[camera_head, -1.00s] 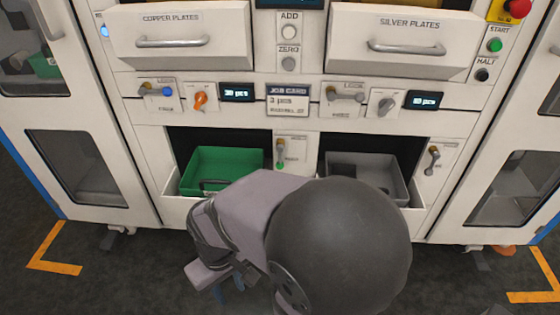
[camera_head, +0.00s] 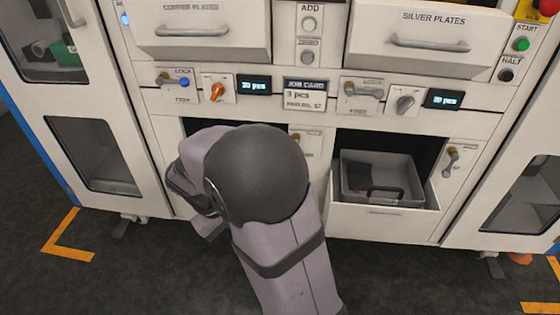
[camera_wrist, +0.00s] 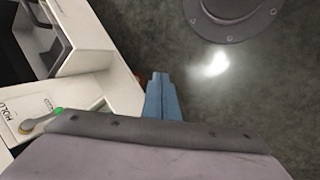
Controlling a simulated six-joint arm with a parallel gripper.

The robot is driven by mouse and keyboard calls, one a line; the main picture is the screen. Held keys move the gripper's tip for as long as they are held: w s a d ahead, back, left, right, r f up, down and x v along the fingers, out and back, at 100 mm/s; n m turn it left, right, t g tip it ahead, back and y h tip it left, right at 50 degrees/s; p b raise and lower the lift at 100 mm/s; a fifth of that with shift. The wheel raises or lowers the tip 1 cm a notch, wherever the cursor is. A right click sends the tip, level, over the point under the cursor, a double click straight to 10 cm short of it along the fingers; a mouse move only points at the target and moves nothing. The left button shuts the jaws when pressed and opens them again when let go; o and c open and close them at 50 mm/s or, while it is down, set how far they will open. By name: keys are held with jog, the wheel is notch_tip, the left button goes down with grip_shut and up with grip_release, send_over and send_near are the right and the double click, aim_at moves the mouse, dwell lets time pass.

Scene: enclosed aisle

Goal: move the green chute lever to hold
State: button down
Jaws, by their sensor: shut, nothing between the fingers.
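The green chute lever (camera_wrist: 40,122) is at the left of the wrist view, a metal handle with a green tip on a white plate. The word HOLD is printed on the plate, and the green tip lies at the end away from that word. In the head view only the top of the lever (camera_head: 296,137) shows beside my arm; its lower part is hidden. My gripper (camera_wrist: 160,82) shows in the wrist view as blue fingers, shut and empty, to the right of the lever and apart from it. In the head view my arm hides the gripper.
A grey bin (camera_head: 409,176) sits in the right opening; my arm covers the left opening. Another lever (camera_head: 451,158) is right of the grey bin. Knobs, displays and a job card (camera_head: 305,94) line the panel above. Dark floor lies in front.

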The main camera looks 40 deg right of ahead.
jog(key=w+d+r+m+h, duration=0.1)
jog(key=w+d+h, duration=0.2)
jog(key=w, duration=0.3)
jog(key=w+d+r+m+t+h+b, duration=0.1)
jog(key=w+d+r+h, duration=0.1)
jog(key=w, duration=0.5)
jog(key=w+d+r+m+h, duration=0.1)
jog(key=w+d+r+h, duration=0.1)
jog(key=w+d+h, duration=0.3)
jog(key=shift+w+d+b, duration=0.15)
jog(key=shift+w+b, duration=0.25)
jog(key=shift+w, duration=0.3)
jog(key=s+b+x, duration=0.1)
jog(key=s+x, duration=0.1)
jog(key=x, duration=1.1)
jog(key=shift+s+a+f, duration=0.2)
jog(key=shift+s+f, duration=0.1)
jog(key=shift+f+b, duration=0.1)
jog(key=shift+b, duration=0.3)
